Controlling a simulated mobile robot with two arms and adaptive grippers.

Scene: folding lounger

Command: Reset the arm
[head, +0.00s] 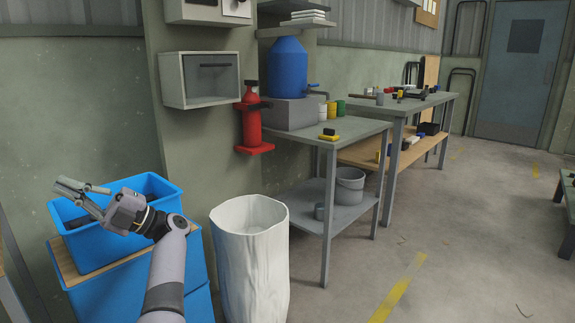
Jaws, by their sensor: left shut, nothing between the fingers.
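My left gripper (69,187) is at the left of the head view, with its arm rising from the bottom edge. Its fingers point to the left, and it is shut and empty. It shows in front of and over the open blue bin (150,189); I cannot tell how far above the rim it is. My right gripper is not in view. No lounger shows in this view.
A white bin (250,275) stands right of my arm. Behind it are a metal table (352,131) with a blue barrel (287,68), and a red extinguisher (251,115) on the wall. A longer workbench (428,102) stands farther back.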

